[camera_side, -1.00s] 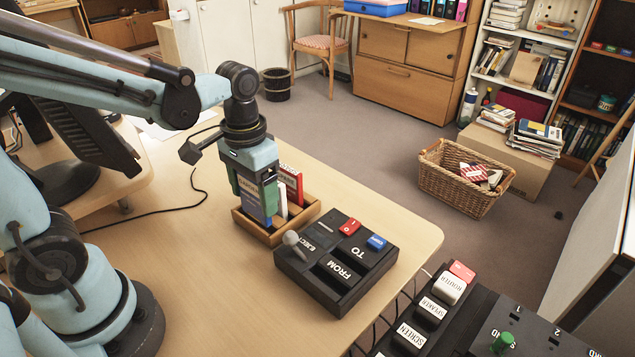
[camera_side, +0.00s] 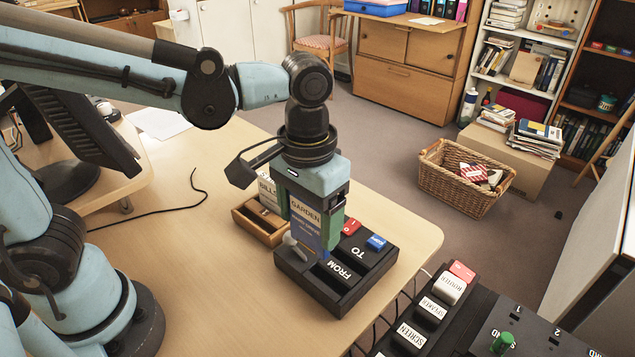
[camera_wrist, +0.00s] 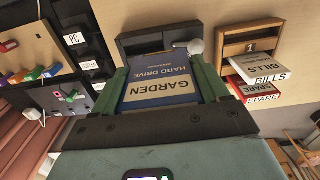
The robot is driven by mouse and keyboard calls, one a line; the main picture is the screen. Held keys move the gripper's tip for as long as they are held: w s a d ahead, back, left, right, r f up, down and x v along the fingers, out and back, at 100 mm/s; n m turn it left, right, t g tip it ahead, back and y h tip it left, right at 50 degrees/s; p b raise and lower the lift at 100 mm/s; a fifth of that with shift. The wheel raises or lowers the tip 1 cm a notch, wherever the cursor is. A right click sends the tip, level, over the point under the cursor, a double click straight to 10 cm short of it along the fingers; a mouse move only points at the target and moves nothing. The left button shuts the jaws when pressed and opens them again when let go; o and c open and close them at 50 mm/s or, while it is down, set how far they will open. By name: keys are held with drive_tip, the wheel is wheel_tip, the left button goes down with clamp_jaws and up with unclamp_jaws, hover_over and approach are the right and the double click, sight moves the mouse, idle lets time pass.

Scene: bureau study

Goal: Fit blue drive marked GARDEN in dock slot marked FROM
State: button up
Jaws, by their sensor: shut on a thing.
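The blue drive (camera_side: 307,231) has a beige label reading GARDEN and HARD DRIVE, also readable in the wrist view (camera_wrist: 160,88). My gripper (camera_side: 311,222) is shut on it, with a green finger at each side. It holds the drive upright at the back-left part of the black dock (camera_side: 322,299). The FROM lettering (camera_side: 341,269) shows just right of the drive's lower end. The drive hides part of the dock, and I cannot tell whether its lower end touches a slot. The dock also shows beyond the drive in the wrist view (camera_wrist: 133,46).
A grey lever knob (camera_side: 290,240) stands at the dock's left. A wooden tray (camera_side: 246,226) holds white BILLS and red SPARE pieces. A switch strip (camera_side: 430,310) is to the right.

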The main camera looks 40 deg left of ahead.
drive_tip(key=d, duration=0.3)
hover_over(330, 266)
drive_tip(key=s+d, duration=0.2)
drive_tip(key=shift+a+f, duration=0.15)
drive_tip(key=shift+f, duration=2.4)
drive_tip(key=shift+f, duration=2.05)
drive_tip(key=o, duration=1.1)
drive_tip(key=shift+r, duration=0.1)
drive_tip(key=shift+r, duration=3.4)
